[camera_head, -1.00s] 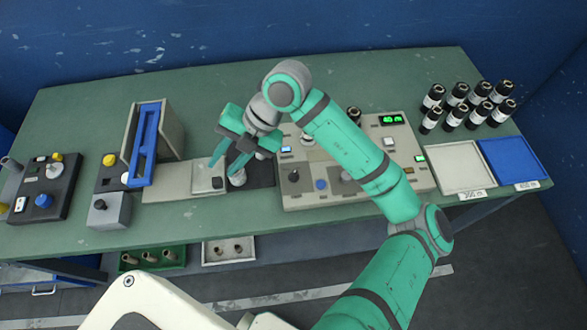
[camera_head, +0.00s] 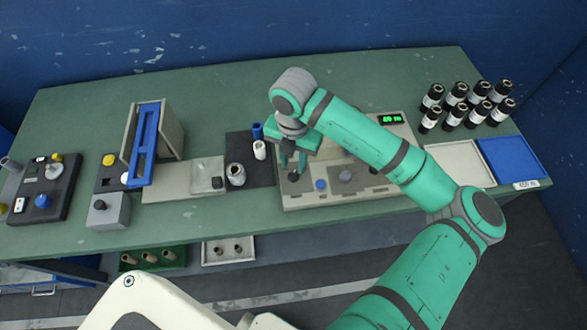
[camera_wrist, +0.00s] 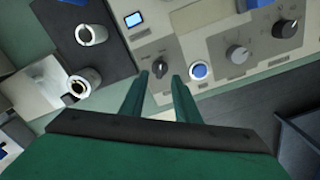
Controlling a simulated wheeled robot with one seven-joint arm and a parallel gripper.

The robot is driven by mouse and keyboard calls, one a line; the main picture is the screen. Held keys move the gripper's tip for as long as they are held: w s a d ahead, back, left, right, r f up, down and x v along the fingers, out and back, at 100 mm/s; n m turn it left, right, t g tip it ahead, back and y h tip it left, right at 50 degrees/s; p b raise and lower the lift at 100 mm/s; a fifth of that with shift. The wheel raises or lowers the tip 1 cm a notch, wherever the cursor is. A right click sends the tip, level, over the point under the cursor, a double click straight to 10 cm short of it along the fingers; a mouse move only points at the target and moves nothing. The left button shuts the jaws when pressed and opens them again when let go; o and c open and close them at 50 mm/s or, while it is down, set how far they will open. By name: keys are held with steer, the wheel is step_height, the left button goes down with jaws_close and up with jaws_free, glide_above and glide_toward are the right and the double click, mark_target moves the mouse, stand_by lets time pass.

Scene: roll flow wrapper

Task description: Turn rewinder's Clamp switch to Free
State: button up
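The beige control panel (camera_head: 330,203) stands at the middle of the table and fills much of the wrist view (camera_wrist: 192,42). A black rotary switch (camera_head: 293,176) sits at its left front; it also shows in the wrist view (camera_wrist: 160,67). Its label is too small to read, so I cannot confirm it is the Clamp switch. My gripper (camera_head: 293,163) points down over this switch. In the wrist view its two green fingers (camera_wrist: 161,76) are apart, with the switch between their tips. I cannot tell whether they touch it.
A blue button (camera_wrist: 200,70) and two grey-black knobs (camera_wrist: 238,54) (camera_wrist: 285,28) lie to the right. A white roll (camera_head: 236,174) and a white cylinder (camera_head: 260,150) stand to the left. Black bottles (camera_head: 455,95) and trays (camera_head: 515,160) are at the right.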

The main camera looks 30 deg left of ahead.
mark_target(293, 173)
steer(key=shift+f, duration=2.35)
jaws_close()
